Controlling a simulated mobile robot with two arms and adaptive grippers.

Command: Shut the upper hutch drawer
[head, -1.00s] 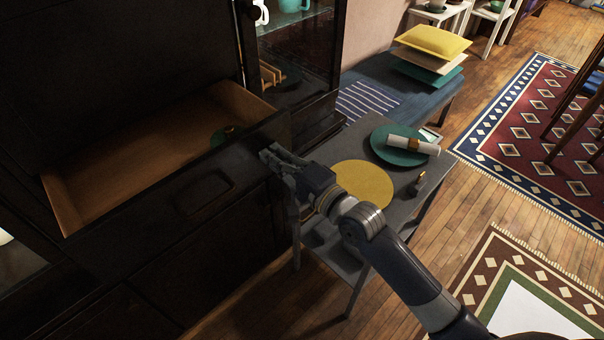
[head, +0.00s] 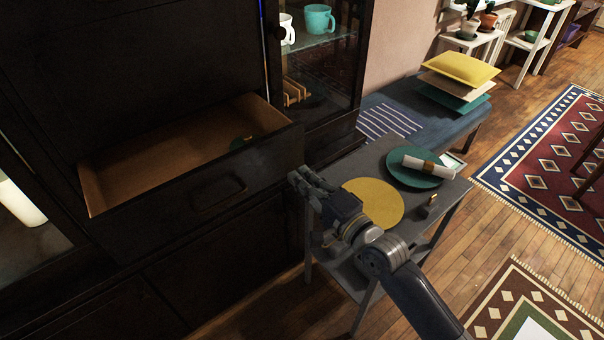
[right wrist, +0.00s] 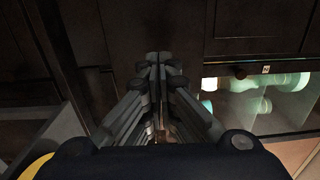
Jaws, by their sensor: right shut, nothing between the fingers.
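The upper hutch drawer (head: 215,198) stands pulled open from the dark hutch in the head view. My right gripper (head: 296,177) is shut and empty, just right of the drawer front's right end. I cannot tell whether it touches the drawer. In the right wrist view the closed fingers (right wrist: 160,62) point at dark wooden panels. My left gripper is not in view.
A grey side table (head: 360,172) stands right of the hutch, under my right arm, with a yellow round mat (head: 374,203) and a green plate (head: 408,176) on it. A blue bench (head: 385,98) with cushions is behind. A glass cabinet (head: 325,70) holds mugs.

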